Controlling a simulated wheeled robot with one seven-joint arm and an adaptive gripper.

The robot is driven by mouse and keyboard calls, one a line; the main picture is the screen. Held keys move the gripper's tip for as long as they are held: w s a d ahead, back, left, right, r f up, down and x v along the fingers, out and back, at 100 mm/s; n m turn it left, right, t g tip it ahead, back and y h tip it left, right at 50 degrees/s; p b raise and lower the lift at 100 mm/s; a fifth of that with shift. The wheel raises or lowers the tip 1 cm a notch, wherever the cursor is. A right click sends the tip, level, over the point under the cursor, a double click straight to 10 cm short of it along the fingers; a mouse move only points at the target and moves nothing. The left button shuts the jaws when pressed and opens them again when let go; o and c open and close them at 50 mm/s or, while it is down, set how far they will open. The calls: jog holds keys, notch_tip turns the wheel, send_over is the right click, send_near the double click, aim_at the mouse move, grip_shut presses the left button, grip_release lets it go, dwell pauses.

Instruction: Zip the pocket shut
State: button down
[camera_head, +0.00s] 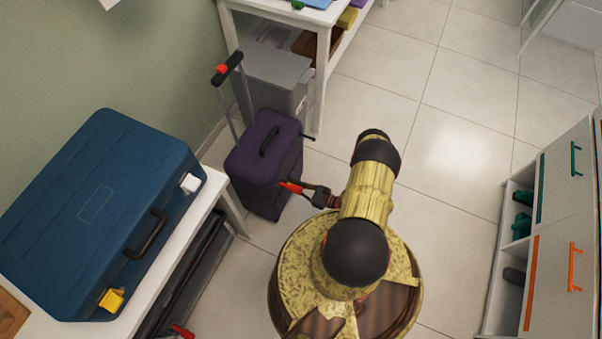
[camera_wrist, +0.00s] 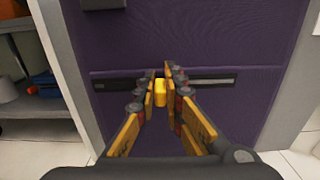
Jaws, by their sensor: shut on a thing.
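A purple suitcase (camera_head: 262,165) stands upright on the floor with its pull handle raised. In the wrist view its purple front (camera_wrist: 200,40) fills most of the picture. A dark horizontal pocket slot (camera_wrist: 210,83) runs across it, with a thin line along its upper edge. A small yellow zip pull (camera_wrist: 159,90) sits on the slot, left of its middle. My gripper (camera_wrist: 160,92) is shut on the zip pull, one finger on each side. In the head view my gripper (camera_head: 287,186) reaches the suitcase's right side; the zip pull is not visible there.
A blue case (camera_head: 95,210) lies on a white bench at the left. A grey bin (camera_head: 275,75) and a white shelf table (camera_head: 322,70) stand behind the suitcase. A cabinet (camera_head: 565,240) with drawers is at the right. The tiled floor between is clear.

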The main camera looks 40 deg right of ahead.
aim_at(276, 197)
jog(key=s+a, duration=0.1)
jog(key=a, duration=0.1)
jog(key=s+a, duration=0.1)
jog(key=a, duration=0.2)
jog(key=s+a, duration=0.1)
jog(key=a, duration=0.2)
jog(key=shift+s, duration=0.15)
jog(key=c, duration=2.1)
grip_release()
jog(key=shift+o, duration=0.6)
jog(key=shift+o, duration=0.5)
jog(key=shift+d, duration=0.15)
